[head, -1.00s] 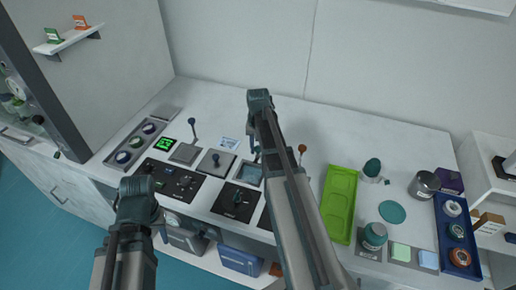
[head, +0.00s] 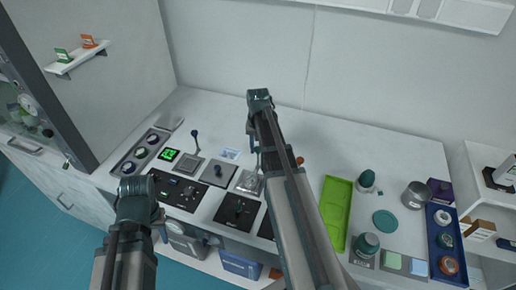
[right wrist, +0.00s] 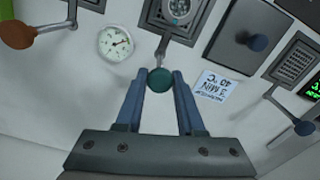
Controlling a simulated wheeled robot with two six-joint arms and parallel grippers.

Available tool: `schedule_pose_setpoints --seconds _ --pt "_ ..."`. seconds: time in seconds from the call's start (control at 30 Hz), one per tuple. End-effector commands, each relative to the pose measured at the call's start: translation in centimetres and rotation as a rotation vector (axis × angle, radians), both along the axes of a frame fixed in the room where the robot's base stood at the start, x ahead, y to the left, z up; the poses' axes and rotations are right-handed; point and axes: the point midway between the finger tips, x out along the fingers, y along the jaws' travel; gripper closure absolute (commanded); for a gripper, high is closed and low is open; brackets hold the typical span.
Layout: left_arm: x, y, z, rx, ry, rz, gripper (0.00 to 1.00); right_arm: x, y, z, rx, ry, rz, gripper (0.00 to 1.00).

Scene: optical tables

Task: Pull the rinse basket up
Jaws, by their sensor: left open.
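The rinse basket (right wrist: 178,10) is a round mesh basket in a square grey bath at the top edge of the right wrist view, partly cut off. A rod runs from it to a dark green ball knob (right wrist: 160,80). My right gripper (right wrist: 161,76) has its two blue fingers against both sides of this knob. In the head view the grey basket and bath (head: 248,182) show left of my right forearm, which hides part of that area. My left gripper (head: 137,188) is open and empty in front of the bench, at lower left, away from the basket.
A blue-knobbed lever (head: 195,135) stands left of the bath, and an orange-knobbed one (head: 300,160) right of my arm. A dial gauge (right wrist: 115,42) and a printed label (right wrist: 212,92) flank the knob. A green tray (head: 337,207) lies farther right. The back of the bench is clear.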

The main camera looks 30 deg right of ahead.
Motion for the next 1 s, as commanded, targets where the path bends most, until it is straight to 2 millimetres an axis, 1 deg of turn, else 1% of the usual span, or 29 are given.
schedule_pose_setpoints --seconds 0.03,0.13,0.17,0.47,0.63,0.77,1.0 --pt "0.0 0.0 0.1 0.0 0.0 0.0 0.59 0.1 -0.1 0.1 -0.001 -0.001 0.0 0.53" --pt "0.0 0.0 0.1 0.0 0.0 0.0 0.59 0.0 0.0 0.1 -0.001 -0.001 0.0 0.35" --pt "0.0 0.0 0.1 0.0 0.0 0.0 0.59 0.0 0.0 0.1 0.0 0.0 0.0 0.34" --pt "0.0 0.0 0.1 0.0 0.0 0.0 0.59 0.0 0.0 0.1 0.001 0.001 0.0 0.34" --pt "0.0 0.0 0.8 0.0 0.0 0.0 0.59 0.0 0.0 0.7 0.001 0.001 0.0 0.34" --pt "0.0 0.0 1.9 0.0 0.0 -0.001 0.59 0.0 0.0 1.9 0.001 0.001 0.0 0.34" --pt "0.0 0.0 5.1 0.0 0.0 -0.002 0.59 0.0 0.0 5.1 0.001 0.001 0.0 0.34"
